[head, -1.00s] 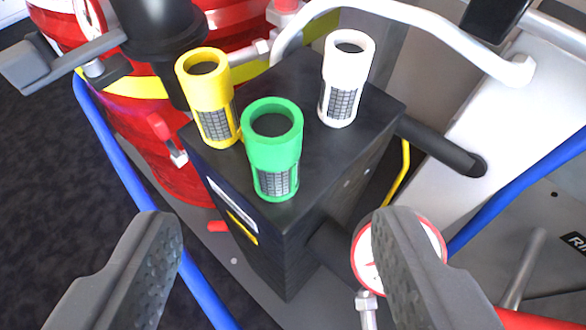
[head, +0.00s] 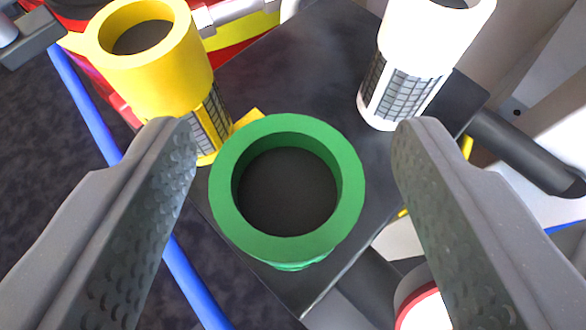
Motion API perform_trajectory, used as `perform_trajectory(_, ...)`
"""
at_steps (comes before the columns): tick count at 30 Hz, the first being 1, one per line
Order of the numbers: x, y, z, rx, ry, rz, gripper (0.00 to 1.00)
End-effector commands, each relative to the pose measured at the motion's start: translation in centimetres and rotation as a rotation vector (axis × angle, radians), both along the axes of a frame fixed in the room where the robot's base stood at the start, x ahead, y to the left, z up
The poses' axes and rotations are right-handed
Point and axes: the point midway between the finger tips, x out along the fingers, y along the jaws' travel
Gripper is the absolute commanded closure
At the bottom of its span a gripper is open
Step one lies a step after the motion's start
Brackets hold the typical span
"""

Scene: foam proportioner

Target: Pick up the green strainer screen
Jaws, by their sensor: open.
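The green strainer screen (head: 345,215) stands on the black block (head: 310,60), seen almost straight down into its round dark opening. My gripper (head: 295,145) is open, with one grey finger on each side of the green screen. A gap shows between each finger and the green rim, so neither appears to touch it in the picture. The lower mesh part of the green screen is hidden under its rim.
A yellow strainer screen (head: 160,82) stands close by at upper left, near my left finger. A white one (head: 425,50) stands at upper right, behind my right finger. A black pipe (head: 525,150), a blue hose (head: 90,100) and a red-rimmed gauge (head: 428,308) lie around the block.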

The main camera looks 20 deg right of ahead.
Motion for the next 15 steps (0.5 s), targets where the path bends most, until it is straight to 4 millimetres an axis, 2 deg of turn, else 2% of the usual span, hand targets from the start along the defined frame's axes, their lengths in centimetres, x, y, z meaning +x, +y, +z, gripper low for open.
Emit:
perform_trajectory(8,0.19,0.00,-0.02,-0.001,-0.001,0.001,0.44)
perform_trajectory(13,0.18,-0.01,-0.01,-0.001,-0.001,0.000,0.91)
perform_trajectory(15,0.18,-0.02,0.00,-0.001,-0.001,0.000,0.92)
